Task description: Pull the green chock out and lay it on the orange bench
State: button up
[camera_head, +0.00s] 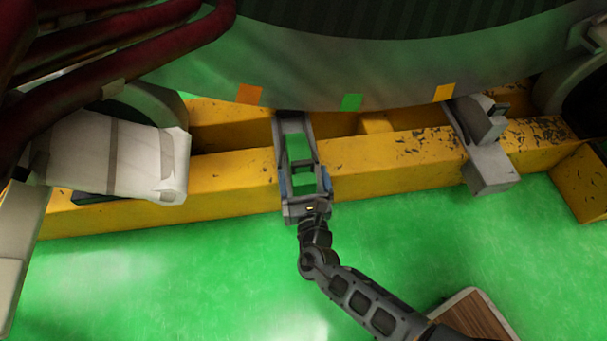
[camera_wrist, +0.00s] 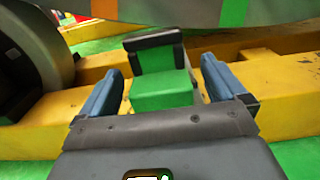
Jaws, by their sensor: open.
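The green chock (camera_head: 300,148) sits in a grey channel-like holder on the yellow beam, below the curved rim of the large drum. In the wrist view the chock (camera_wrist: 160,92) shows as a green block with a raised, dark-edged green back part. My gripper (camera_head: 304,180) is open, with one blue-padded finger on each side of the chock's near end. In the wrist view the fingers (camera_wrist: 162,72) reach forward beside the green block. Small gaps seem to show; contact is unclear. I cannot make out an orange bench in either view.
The yellow beam (camera_head: 237,174) runs across in front of my arm. A grey bracket (camera_head: 487,165) stands on it to the right, and a white wrapped bundle (camera_head: 125,160) lies left. A wood-topped surface (camera_head: 470,317) shows at lower right. Green floor (camera_head: 150,280) is clear.

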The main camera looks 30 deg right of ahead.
jog(key=p+v, duration=0.1)
jog(key=v, duration=0.6)
jog(key=shift+s+p, duration=0.1)
jog(key=shift+p, duration=0.3)
